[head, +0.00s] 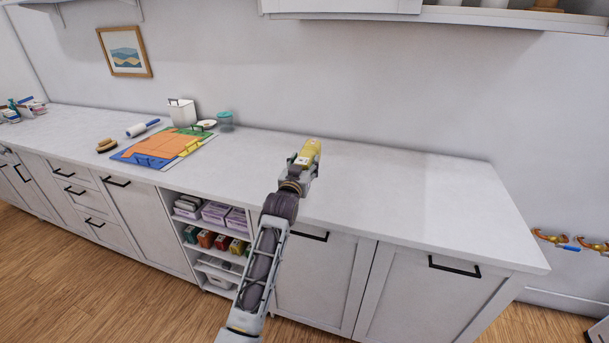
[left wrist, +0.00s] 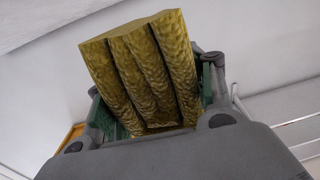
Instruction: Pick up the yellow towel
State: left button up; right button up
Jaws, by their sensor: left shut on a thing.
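The yellow towel (head: 309,150) is folded into a thick, ridged bundle. In the head view it shows at the tip of my left gripper (head: 303,163), over the countertop right of the middle. My left gripper is shut on the towel. In the left wrist view the towel (left wrist: 150,75) stands up between the two fingers (left wrist: 160,110), with its folds facing the camera. It seems to be above the counter, but the exact gap cannot be told. My right gripper is not in view.
The white countertop (head: 400,190) is bare to the right. On the left lie a colourful mat (head: 165,148), a brush (head: 106,146), a lint roller (head: 142,128), a white container (head: 183,113) and a teal-lidded jar (head: 225,121). Open shelves (head: 210,240) and cabinets are below.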

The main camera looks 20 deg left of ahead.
pick_arm(q)
jog(key=shift+r, duration=1.35)
